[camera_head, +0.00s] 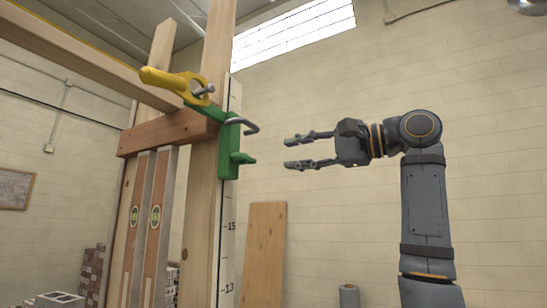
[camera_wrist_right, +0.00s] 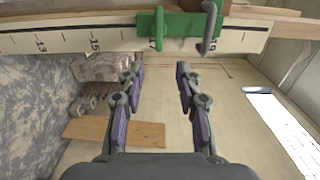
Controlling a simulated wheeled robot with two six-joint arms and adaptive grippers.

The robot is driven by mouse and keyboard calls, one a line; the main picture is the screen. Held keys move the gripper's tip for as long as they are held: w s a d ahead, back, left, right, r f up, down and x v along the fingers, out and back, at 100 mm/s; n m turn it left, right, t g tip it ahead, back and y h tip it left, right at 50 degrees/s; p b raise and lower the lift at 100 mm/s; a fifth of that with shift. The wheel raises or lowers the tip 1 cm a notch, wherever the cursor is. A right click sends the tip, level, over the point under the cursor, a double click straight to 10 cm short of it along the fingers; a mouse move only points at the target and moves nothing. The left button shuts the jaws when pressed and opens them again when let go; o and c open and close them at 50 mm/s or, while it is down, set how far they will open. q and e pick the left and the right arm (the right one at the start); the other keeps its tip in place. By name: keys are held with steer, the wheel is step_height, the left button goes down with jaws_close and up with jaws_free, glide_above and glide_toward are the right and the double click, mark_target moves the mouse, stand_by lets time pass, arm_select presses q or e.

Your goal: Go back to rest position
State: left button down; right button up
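My right gripper (camera_head: 290,153) is open and empty, raised in the air to the right of a wooden post (camera_head: 204,210). Its fingers point left toward the post, with a visible gap to a green clamp (camera_head: 229,150) on it. The clamp has a bent grey handle and a yellow piece (camera_head: 172,84) beside it. In the right wrist view the spread fingers (camera_wrist_right: 159,72) have nothing between them, and the green clamp (camera_wrist_right: 180,24) lies beyond the tips. My left gripper is in neither view.
A marked measuring strip (camera_head: 227,250) runs down the post. Two spirit levels (camera_head: 155,215) stand to its left, below a wooden crosspiece (camera_head: 165,133). A plank (camera_head: 264,250) leans on the back wall. Bricks (camera_head: 93,272) are stacked at lower left. Space around my right arm looks clear.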

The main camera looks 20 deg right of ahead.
steer(key=shift+s+d, duration=0.35)
steer(key=shift+s, duration=0.3)
steer(key=shift+d, duration=0.1)
